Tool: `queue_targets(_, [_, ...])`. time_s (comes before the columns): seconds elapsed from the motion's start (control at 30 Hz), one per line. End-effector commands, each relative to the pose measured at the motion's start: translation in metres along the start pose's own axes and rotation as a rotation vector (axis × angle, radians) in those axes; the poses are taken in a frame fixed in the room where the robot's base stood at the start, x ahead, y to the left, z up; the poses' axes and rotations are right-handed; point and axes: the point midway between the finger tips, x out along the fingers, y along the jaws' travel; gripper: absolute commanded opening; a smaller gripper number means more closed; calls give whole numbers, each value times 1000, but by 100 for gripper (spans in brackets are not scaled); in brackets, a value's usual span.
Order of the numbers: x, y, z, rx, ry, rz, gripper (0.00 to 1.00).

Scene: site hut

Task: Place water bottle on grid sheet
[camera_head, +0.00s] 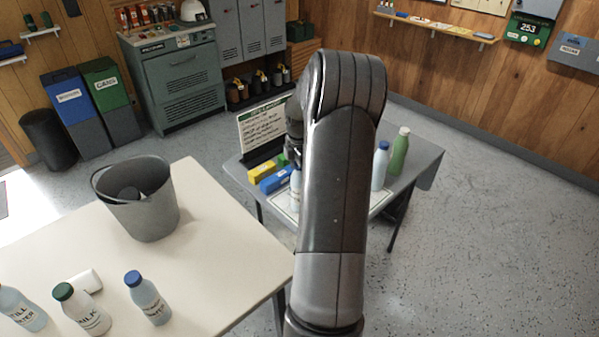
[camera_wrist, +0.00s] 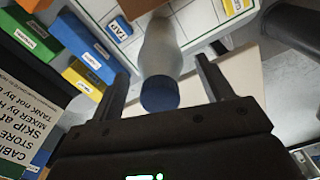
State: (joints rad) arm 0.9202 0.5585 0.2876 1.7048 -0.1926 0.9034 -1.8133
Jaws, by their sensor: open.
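A clear water bottle with a blue cap (camera_wrist: 160,94) is between the open fingers of my gripper (camera_wrist: 163,68) in the wrist view, with gaps visible on both sides. Its base is over the white grid sheet (camera_wrist: 205,20), which has labelled cells. In the head view, part of this bottle (camera_head: 295,184) shows upright at the left of my arm, over the grid sheet (camera_head: 284,206) on the far grey table. My arm hides much of the sheet and most of the gripper there. Whether the bottle's base touches the sheet is hard to tell.
Yellow (camera_head: 262,171) and blue boxes (camera_head: 275,181) and a sign board (camera_head: 262,124) stand left of the sheet. A blue-capped bottle (camera_head: 380,167) and green bottle (camera_head: 399,153) stand at right. The near table (camera_head: 215,255) holds a bucket (camera_head: 145,212) and several bottles.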

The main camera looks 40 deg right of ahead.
Motion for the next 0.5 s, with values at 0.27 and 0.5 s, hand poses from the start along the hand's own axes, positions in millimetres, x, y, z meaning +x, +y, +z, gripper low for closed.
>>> queue_targets(0.27, [-59, 0, 0, 0, -2, 5, 73])
queue_targets(0.5, [-100, 1, 0, 0, -1, 3, 73])
